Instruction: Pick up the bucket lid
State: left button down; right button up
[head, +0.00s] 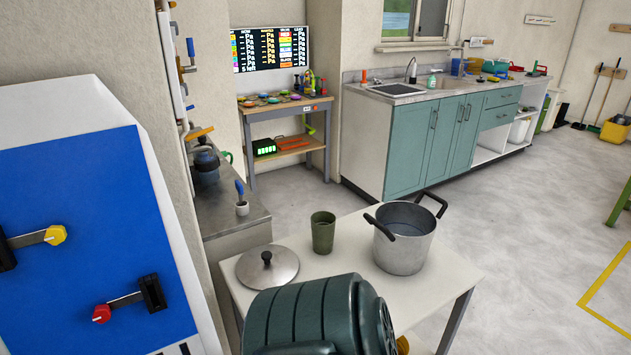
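A round grey metal lid (252,270) with a dark knob lies flat on the left part of the white table (345,268). A grey metal pot (404,250) with two dark handles stands open on the right part of the same table, apart from the lid. I cannot tell which vessel the lid belongs to. Neither of my grippers shows in the head view.
A dark green cup (322,233) stands between lid and pot. A large dark green ribbed object (312,316) covers the table's near side, close to the lid. A blue-fronted white cabinet (85,235) stands at left. Floor right of the table is clear.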

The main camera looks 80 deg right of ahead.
aim_at(263, 267)
jog(key=z, duration=2.35)
